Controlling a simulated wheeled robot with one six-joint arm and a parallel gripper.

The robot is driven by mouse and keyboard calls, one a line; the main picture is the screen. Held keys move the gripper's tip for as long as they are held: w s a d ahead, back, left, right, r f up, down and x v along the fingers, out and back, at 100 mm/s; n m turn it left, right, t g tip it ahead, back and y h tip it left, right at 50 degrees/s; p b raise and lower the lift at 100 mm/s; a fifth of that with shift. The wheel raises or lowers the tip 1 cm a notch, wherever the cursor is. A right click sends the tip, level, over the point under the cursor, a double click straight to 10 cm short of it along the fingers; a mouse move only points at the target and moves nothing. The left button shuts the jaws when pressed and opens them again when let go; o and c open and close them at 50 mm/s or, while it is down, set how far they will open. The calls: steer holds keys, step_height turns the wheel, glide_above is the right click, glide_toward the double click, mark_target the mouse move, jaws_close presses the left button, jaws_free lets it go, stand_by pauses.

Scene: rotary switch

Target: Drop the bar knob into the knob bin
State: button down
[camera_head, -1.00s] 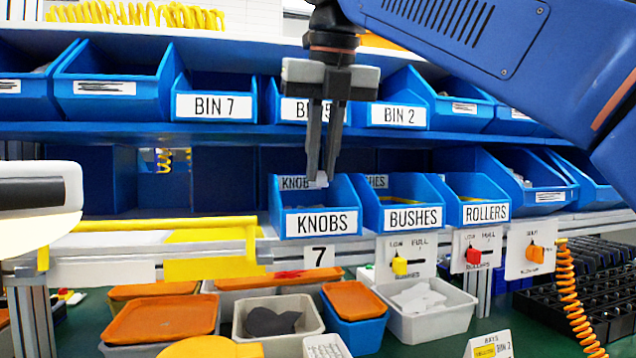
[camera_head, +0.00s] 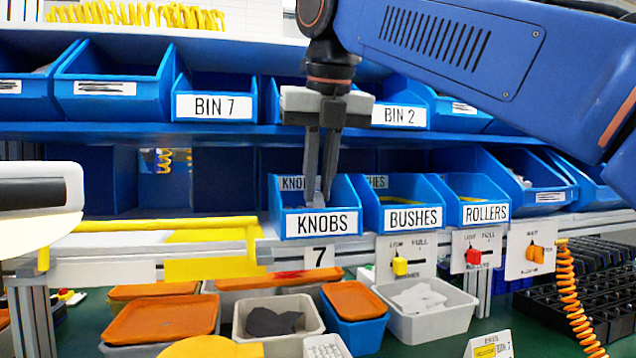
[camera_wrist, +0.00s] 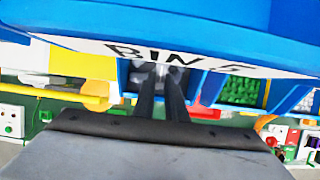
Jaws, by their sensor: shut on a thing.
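The knob bin (camera_head: 279,212) is a blue open-topped bin labelled KNOBS, on the lower shelf at the centre of the head view. My gripper (camera_head: 321,194) points down with its fingers inside the bin opening, behind the front wall. It is shut on the bar knob (camera_head: 318,198), a small pale grey piece at the fingertips, partly hidden by them. In the wrist view, my gripper's dark fingers (camera_wrist: 163,82) reach down past a bin edge; the knob is too small to make out clearly there.
The BUSHES bin (camera_head: 412,217) and ROLLERS bin (camera_head: 487,212) stand just right of the knob bin. The upper row, with BIN 7 (camera_head: 213,106) and BIN 2 (camera_head: 399,115), is close beside my wrist. A yellow rail (camera_head: 160,225) runs at the left.

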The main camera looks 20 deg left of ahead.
steer(key=shift+f, duration=0.65)
steer(key=c, duration=1.8)
jaws_free()
steer(key=shift+r, duration=0.5)
steer(key=s+d+r, duration=0.5)
steer(key=s+d, duration=0.2)
steer(key=s, duration=0.4)
steer(key=shift+s, duration=0.4)
steer(key=shift+d+f, duration=0.1)
